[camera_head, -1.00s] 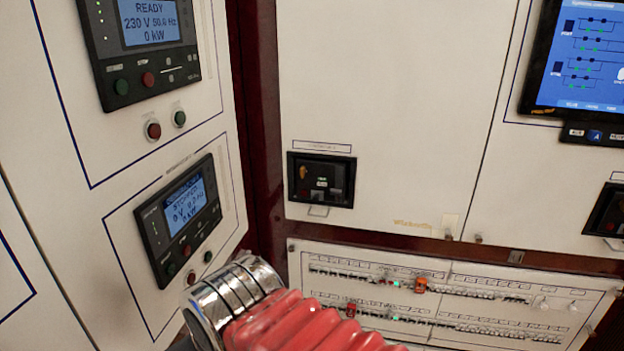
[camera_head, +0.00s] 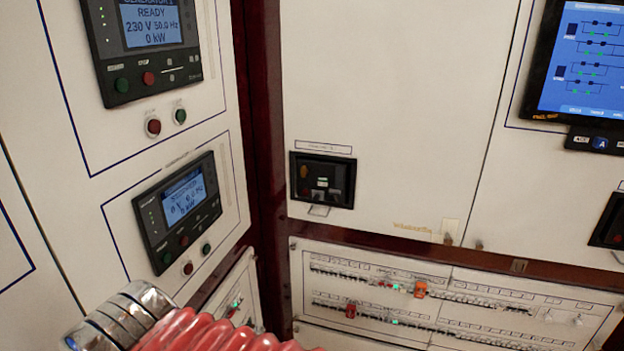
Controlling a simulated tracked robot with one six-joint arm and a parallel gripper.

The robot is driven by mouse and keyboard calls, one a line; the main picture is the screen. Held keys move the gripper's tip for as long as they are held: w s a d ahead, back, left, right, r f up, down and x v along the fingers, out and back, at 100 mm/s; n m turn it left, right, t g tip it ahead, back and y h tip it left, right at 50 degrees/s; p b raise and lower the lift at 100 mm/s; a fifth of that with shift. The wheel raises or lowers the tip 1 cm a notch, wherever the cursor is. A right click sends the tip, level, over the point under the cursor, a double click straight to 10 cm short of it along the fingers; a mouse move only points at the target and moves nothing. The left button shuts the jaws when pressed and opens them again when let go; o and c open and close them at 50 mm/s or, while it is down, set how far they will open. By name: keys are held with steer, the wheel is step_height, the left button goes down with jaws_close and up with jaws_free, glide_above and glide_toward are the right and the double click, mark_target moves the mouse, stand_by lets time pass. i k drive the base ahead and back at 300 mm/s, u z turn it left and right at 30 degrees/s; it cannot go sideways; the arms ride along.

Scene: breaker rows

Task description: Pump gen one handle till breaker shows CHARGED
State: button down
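A black breaker unit (camera_head: 322,179) is set in the cream panel at the centre, under a small label plate (camera_head: 323,146) too small to read. A pale handle-like tab (camera_head: 319,210) sticks out at its lower edge. An indicator shows on its face, but its wording is too small to read. Part of another black breaker (camera_head: 608,222) shows at the right edge. Of my arm, only a chrome-ringed link with a red ribbed sleeve shows at the bottom left. My gripper is out of view. No contact with the breaker is visible.
The upper left controller (camera_head: 150,45) reads READY, 230 V, 50.0 Hz, 0 kW. A lower controller (camera_head: 178,210) has a blurred screen. A blue touchscreen (camera_head: 585,60) is at upper right.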

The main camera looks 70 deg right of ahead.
mark_target(337, 193)
steer(key=u, duration=1.45)
steer(key=k, duration=1)
steer(key=z, duration=2)
